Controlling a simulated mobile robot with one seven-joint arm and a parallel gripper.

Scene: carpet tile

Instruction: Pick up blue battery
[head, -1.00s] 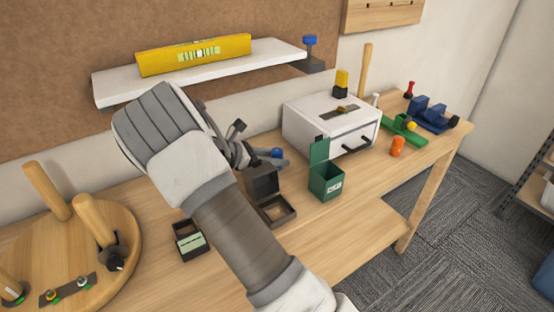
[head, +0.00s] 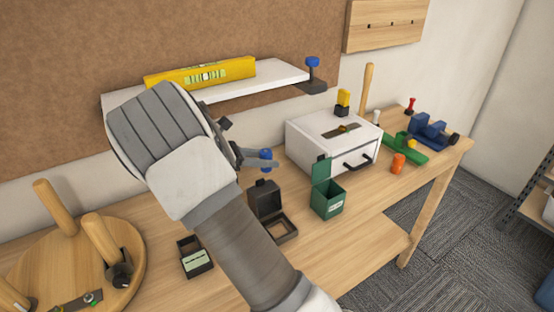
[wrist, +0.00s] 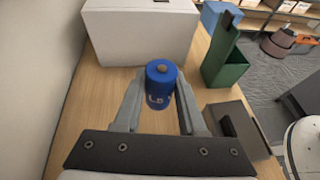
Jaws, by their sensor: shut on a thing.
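The blue battery (wrist: 160,88) is upright between the two fingers of my gripper (wrist: 158,100) in the wrist view, with its metal top facing the camera. My gripper is shut on it. In the head view the blue battery (head: 265,158) shows at the fingertips of my gripper (head: 262,163). It is above the workbench, in front of the white drawer box and behind the black open box. My arm hides part of the bench.
A white drawer box (head: 330,145), an open green box (head: 328,198) and an open black box (head: 272,212) stand close by. A shelf with a yellow level (head: 205,76) is above. A small black tray (head: 195,258) and a round wooden stand (head: 75,262) are at left.

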